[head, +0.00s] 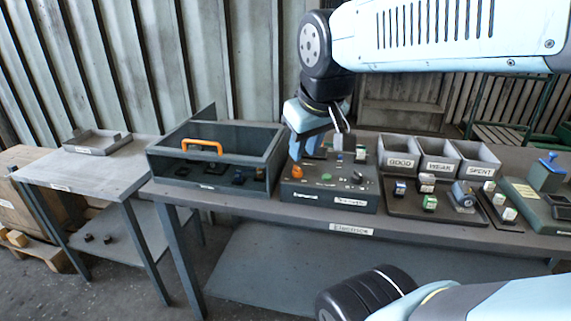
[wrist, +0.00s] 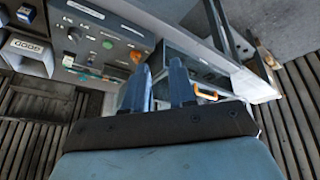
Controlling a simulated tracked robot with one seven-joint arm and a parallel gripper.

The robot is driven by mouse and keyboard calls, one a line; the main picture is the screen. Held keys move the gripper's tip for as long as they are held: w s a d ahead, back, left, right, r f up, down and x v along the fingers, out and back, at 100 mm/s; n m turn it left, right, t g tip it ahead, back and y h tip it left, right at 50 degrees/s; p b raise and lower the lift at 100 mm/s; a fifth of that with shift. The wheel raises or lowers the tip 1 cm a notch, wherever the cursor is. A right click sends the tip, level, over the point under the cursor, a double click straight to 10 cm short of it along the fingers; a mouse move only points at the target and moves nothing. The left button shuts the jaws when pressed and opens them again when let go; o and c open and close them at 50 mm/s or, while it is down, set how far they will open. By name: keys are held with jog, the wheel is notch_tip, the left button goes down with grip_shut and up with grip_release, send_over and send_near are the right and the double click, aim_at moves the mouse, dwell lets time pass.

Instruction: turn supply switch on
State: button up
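A dark control box (head: 350,203) stands on the long bench, with an orange knob (head: 297,170), a green button (head: 326,177), a black knob (head: 358,177) and several small parts on its sloped top. The same panel shows in the wrist view (wrist: 122,32), with the orange knob (wrist: 136,57), green button (wrist: 108,45) and black knob (wrist: 74,33). The small labels are too blurred to tell which control is the supply switch. My gripper (head: 304,157) hangs over the panel's left back part. Its two blue fingers (wrist: 160,72) are apart with nothing between them.
A glass-fronted case (head: 220,183) with an orange handle (head: 202,146) stands just left of the box. Bins labelled GOOD (head: 402,162), REPAIR (head: 438,166) and SPENT (head: 481,171) stand to the right, behind small parts on a dark tray. A side table (head: 95,178) is at far left.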

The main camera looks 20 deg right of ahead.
jog(key=o, duration=0.6)
jog(key=w+d+n+g+h, duration=0.1)
jog(key=w+n+g, duration=0.1)
jog(key=w+n, duration=0.5)
jog(key=shift+w+d+f+n+h, duration=0.3)
jog(key=shift+w+f+n+h, duration=0.1)
jog(key=shift+w, duration=0.5)
jog(key=n+g+h, duration=0.2)
jog(key=n, duration=0.8)
send_near(297, 167)
jog(key=w+v, duration=0.1)
jog(key=v, duration=0.4)
jog(key=x, duration=1.4)
jog(key=shift+s, duration=0.35)
jog(key=shift+c, duration=0.4)
jog(key=shift+g, duration=0.3)
jog(key=c, duration=1)
